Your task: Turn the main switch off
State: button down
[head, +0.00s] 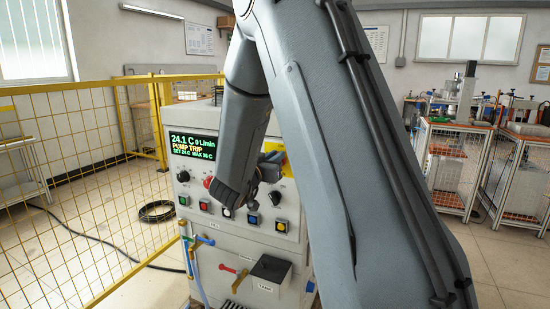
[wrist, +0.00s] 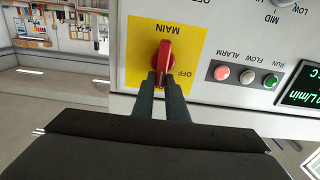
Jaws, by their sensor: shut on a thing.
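The main switch is a red knob (wrist: 165,59) on a yellow plate (wrist: 136,50) in the wrist view, where the panel appears upside down. The plate reads MAIN, with OFF beside the knob's lower end. The knob's long axis runs nearly upright in the picture. My gripper (wrist: 166,84) is shut on the knob, one finger on each side of its lower end. In the head view my gripper (head: 269,167) is at the panel's upper right, in front of a bit of the yellow plate (head: 286,160). My arm hides the knob there.
The cabinet's display (head: 194,146) reads 24.1 C, 0 L/min, PUMP TRIP. Green (wrist: 270,81), white (wrist: 247,77) and red (wrist: 222,73) lamps sit beside the plate. Colored buttons and a black box (head: 270,270) are below. A yellow mesh fence (head: 85,190) stands left.

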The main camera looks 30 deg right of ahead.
jog(key=shift+p, duration=0.3)
jog(key=shift+w+a+f+n+p, duration=0.25)
jog(key=shift+n+p, duration=1.3)
jog(key=shift+n, duration=0.4)
jog(key=shift+w+a+f+n+p, duration=0.15)
jog(key=shift+w+f+n+p, duration=0.15)
jog(key=shift+n+p, duration=1.45)
jog(key=shift+w+a+f+n+p, duration=0.25)
jog(key=shift+n+p, duration=1.15)
jog(key=shift+n, duration=0.7)
jog(key=shift+f, duration=0.1)
jog(key=c, duration=1.8)
grip_release()
jog(key=shift+d, duration=0.15)
jog(key=shift+o, duration=0.2)
